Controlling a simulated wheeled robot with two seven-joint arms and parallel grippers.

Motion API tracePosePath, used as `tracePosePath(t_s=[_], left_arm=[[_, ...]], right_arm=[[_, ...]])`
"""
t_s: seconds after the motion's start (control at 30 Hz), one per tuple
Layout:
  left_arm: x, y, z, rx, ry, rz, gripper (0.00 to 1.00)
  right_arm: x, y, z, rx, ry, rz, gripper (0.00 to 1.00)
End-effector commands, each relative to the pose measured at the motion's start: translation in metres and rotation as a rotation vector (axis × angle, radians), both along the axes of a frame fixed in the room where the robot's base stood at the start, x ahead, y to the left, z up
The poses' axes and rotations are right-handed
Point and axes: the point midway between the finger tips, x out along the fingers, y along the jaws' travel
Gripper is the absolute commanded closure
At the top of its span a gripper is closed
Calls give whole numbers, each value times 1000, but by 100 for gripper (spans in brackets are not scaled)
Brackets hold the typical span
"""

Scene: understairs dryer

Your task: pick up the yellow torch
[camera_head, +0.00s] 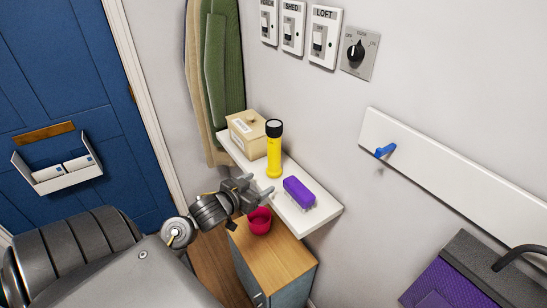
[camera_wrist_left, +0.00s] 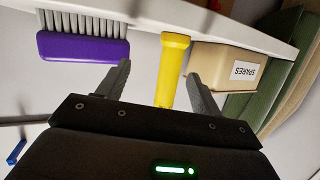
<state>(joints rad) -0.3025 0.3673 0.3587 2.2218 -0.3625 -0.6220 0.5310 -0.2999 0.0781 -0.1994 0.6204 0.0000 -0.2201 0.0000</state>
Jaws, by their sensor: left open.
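The yellow torch (camera_head: 274,158) stands upright on the white shelf (camera_head: 311,217), its black head up. In the left wrist view the torch (camera_wrist_left: 171,70) shows between my fingers, with the picture upside down and its black head hidden. My left gripper (camera_head: 258,186) is open and empty, at the shelf's front edge, lower than the torch's head. In the head view its fingertips point towards the torch's lower part and look a little apart from it. In the wrist view the left gripper (camera_wrist_left: 158,72) has a finger on each side of the torch. My right gripper is not in view.
A purple brush (camera_head: 299,192) lies right of the torch; a beige SPARES box (camera_head: 248,137) stands left of it. Coats (camera_head: 222,60) hang behind. The wall has switches and a blue peg (camera_head: 385,151).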

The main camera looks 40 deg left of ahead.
Motion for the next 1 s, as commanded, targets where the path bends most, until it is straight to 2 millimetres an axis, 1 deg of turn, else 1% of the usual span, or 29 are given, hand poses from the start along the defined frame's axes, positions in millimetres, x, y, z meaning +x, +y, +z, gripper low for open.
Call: tracePosePath(t_s=[0.03,0.1,0.13,0.2,0.3,0.47,0.57,0.7,0.8,0.9,1.0], left_arm=[[11,14,21,-6,-71,-17,34],[21,26,46,-28,-156,-47,34],[24,30,55,-37,-186,-59,34],[28,37,71,-52,-236,-84,34],[30,41,83,-66,-275,-105,34],[33,42,87,-71,-285,-111,34],[45,41,88,-74,-286,-110,34],[68,40,89,-73,-285,-108,34],[79,39,87,-73,-284,-109,34],[85,39,86,-70,-283,-109,34],[87,38,85,-70,-282,-110,34]], right_arm=[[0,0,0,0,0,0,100],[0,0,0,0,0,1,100],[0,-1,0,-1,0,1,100],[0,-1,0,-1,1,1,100],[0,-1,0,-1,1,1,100],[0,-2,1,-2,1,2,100],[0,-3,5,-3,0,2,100],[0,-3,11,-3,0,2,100],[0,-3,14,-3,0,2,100],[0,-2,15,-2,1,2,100],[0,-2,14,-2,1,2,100]])
